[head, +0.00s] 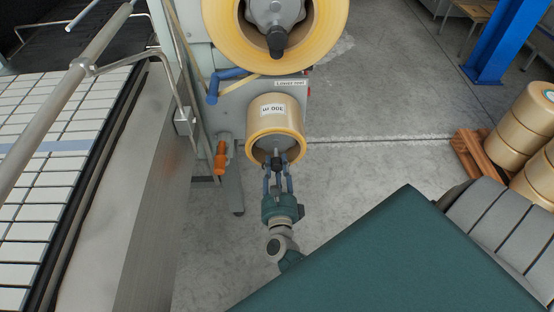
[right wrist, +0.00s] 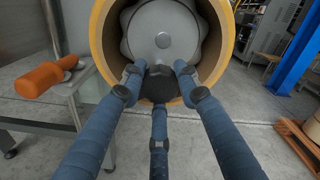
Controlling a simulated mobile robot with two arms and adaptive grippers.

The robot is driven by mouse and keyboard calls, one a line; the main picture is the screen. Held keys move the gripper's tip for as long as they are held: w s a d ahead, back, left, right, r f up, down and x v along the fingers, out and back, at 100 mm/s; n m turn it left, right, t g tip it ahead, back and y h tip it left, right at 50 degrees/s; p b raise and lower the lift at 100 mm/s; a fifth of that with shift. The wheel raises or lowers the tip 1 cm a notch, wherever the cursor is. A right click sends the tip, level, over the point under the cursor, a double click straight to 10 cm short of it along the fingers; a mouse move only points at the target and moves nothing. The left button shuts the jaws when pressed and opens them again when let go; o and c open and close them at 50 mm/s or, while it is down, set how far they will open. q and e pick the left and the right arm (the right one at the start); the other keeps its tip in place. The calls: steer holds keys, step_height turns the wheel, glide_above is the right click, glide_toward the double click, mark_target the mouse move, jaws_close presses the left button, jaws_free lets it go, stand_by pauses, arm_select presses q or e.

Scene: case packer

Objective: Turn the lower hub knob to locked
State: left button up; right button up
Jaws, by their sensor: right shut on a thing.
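The lower reel hub (right wrist: 170,28) is a grey scalloped disc inside a yellow-tan tape roll (head: 279,120). Its dark knob (right wrist: 160,84) sticks out at the lower part of the hub, towards me. My right gripper (head: 277,164) has its blue jointed fingers shut around this knob; in the right wrist view the fingertips (right wrist: 159,78) press on it from both sides, with another finger below. The fingers hide part of the knob, and I cannot read any lock mark. My left gripper is not in view.
An upper tape roll (head: 223,45) with its own dark knob (head: 277,40) hangs above. An orange handle (head: 221,157) and a blue handle (head: 226,80) are left of the lower roll. A conveyor (head: 50,140) lies at left, a pallet of rolls (head: 480,158) at right.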

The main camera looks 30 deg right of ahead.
steer(key=n, duration=0.5)
steer(key=shift+n+p, duration=0.3)
steer(key=n, duration=0.4)
steer(key=shift+n+p, duration=0.4)
steer(key=shift+n, duration=0.3)
steer(key=o, duration=1.2)
